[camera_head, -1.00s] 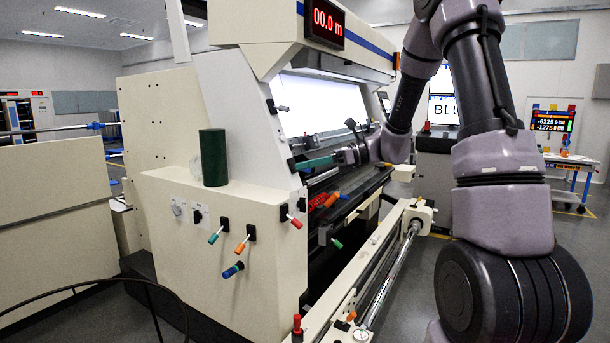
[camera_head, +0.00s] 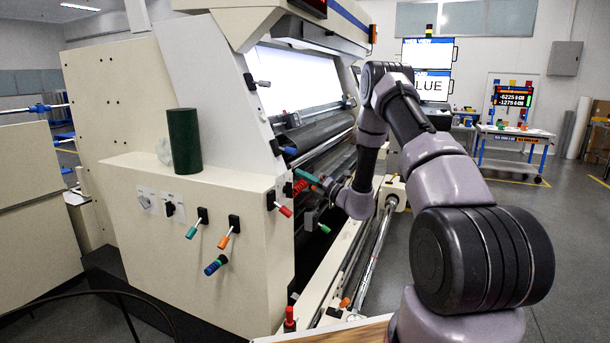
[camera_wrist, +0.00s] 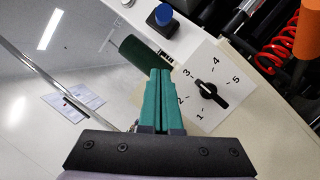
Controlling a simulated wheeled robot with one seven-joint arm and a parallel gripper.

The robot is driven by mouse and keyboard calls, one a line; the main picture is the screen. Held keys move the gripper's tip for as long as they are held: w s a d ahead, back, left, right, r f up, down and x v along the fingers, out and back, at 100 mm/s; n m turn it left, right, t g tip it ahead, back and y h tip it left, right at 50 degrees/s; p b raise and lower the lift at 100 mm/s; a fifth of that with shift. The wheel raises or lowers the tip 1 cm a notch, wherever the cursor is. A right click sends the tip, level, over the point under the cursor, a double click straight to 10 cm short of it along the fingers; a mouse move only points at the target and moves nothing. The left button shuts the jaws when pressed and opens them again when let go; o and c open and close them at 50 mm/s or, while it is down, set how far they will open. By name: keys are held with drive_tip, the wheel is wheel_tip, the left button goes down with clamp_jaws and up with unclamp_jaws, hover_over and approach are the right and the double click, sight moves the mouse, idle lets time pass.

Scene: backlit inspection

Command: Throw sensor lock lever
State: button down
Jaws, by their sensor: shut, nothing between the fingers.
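Several levers with coloured handles are on the cream machine; no readable label shows which is the sensor lock lever. In the head view, a green-handled lever (camera_head: 195,224), an orange-handled lever (camera_head: 229,235) and a red-handled lever (camera_head: 281,208) are on the near cabinet. A black-handled lever (camera_head: 261,84) is on the upright, and another green handle (camera_head: 324,228) is lower right. My gripper (camera_head: 302,175), with teal fingers, is right of the cabinet, above the red-handled lever. In the wrist view my gripper (camera_wrist: 159,74) is shut and empty. An orange handle (camera_wrist: 307,35) shows there at upper right.
A numbered dial (camera_wrist: 206,91) with a black pointer and a blue knob (camera_wrist: 163,15) lie beyond my fingers in the wrist view. A dark green cylinder (camera_head: 184,141) stands on the cabinet. A long roller (camera_head: 368,262) runs along the machine's front.

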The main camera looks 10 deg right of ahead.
sight(287, 150)
drive_tip(key=w+a+r, duration=0.2)
drive_tip(key=w+r, duration=0.2)
drive_tip(key=w, duration=0.3)
drive_tip(key=shift+r, duration=0.1)
idle(0.4)
drive_tip(key=shift+d+r+g, duration=0.1)
drive_tip(key=shift+r+g, duration=0.05)
drive_tip(key=shift+g, duration=0.15)
drive_tip(key=shift+r+n+g+h, duration=0.3)
drive_tip(key=shift+r+g+h, duration=0.1)
drive_tip(key=shift+r+h, duration=0.15)
